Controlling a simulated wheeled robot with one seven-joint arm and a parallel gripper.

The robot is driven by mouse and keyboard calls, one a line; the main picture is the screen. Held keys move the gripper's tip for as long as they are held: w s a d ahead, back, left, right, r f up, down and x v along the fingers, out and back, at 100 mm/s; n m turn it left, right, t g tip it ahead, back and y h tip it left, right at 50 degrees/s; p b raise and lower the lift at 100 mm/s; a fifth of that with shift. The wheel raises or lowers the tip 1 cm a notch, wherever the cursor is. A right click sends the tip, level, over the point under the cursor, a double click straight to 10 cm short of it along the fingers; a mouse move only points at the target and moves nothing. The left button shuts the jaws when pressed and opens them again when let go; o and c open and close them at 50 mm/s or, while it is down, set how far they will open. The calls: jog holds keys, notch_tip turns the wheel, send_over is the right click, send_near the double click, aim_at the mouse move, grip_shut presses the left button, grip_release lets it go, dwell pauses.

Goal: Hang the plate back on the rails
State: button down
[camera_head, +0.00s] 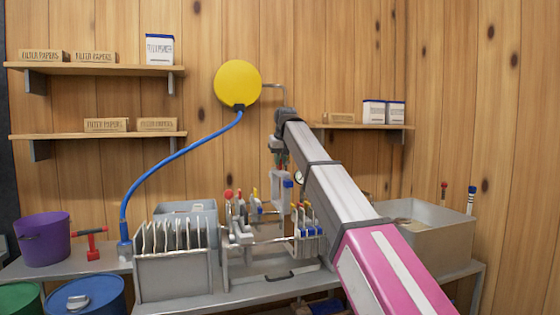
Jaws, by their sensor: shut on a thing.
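My gripper (280,166) points down above the back of the filter press in the middle of the bench. It is shut on a small pale grey plate (279,191), which hangs upright below it. The arm partly hides the plate. The rails (262,241) run left to right across the grey press frame (226,270). Several plates with coloured knobs hang there, in a group at the right (306,232) and near the red knob at the left. A gap shows between them at the front. The plate appears above rail height; its exact distance from the rails is unclear.
A grey bin (172,277) with upright white sheets stands left of the press. A blue hose (170,158) arches from the bench to a yellow disc (238,83). A grey tub (430,245) stands at right. Shelves (95,136) with boxes line the wall.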

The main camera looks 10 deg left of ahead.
jog(key=shift+f, duration=5.8)
jog(key=shift+f, duration=3.5)
jog(key=c, duration=0.7)
grip_release()
jog(key=shift+c, duration=0.2)
jog(key=shift+v, duration=3.95)
